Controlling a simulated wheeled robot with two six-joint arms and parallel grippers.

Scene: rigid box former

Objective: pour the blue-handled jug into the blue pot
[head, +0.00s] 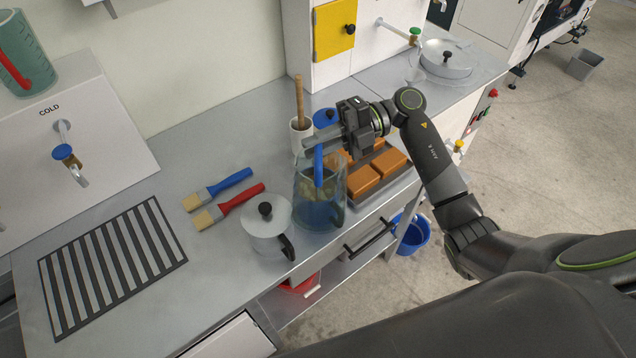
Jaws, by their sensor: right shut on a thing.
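The clear glass jug (306,184) with a blue handle (318,165) hangs from my right gripper (318,142), which is shut on that handle. The jug looks roughly upright, with yellowish contents showing low in it. The blue pot (322,214) shows through and below the glass, near the counter's front edge. The jug overlaps the pot in the picture; I cannot tell the height between them. A round blue piece, perhaps the pot's lid (324,117), lies behind my gripper, partly hidden. My left gripper is out of view.
A grey lidded pot (267,226) stands just left of the blue pot. A tray of orange blocks (364,180) lies to the right, and a utensil holder (300,136) behind. Two brushes (232,202) and a striped rack (112,265) lie left. A red-handled jug (22,50) stands far left.

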